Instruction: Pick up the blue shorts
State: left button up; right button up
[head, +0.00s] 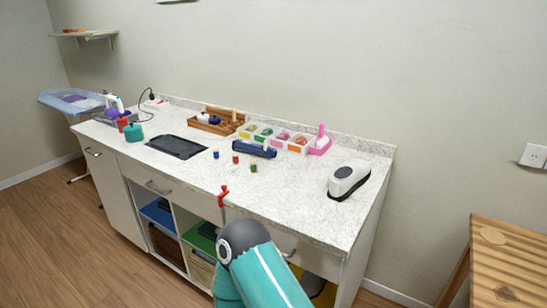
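I cannot make out any blue shorts for certain. A flat blue thing (160,214) lies in the upper left cubby under the counter; I cannot tell whether it is cloth or a tray. A light blue ironing board (52,100) stands at the far left with a small purple patch (75,98) on it, too small to identify. One of my teal arms rises at the bottom centre, in front of the cabinet, and hides part of its lower shelves. Neither of my grippers is in view.
The white speckled counter (290,205) carries a black mat (176,146), a wooden organiser (214,121), coloured bins (270,137), a dark blue tool (255,149) and a white-and-black device (348,179). A red clamp (224,195) sits at its front edge. A wooden table (510,262) stands at right. Floor at left is clear.

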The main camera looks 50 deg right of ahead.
aim_at(238, 145)
jog(key=z, duration=0.65)
jog(key=k, duration=0.15)
jog(key=z, duration=0.1)
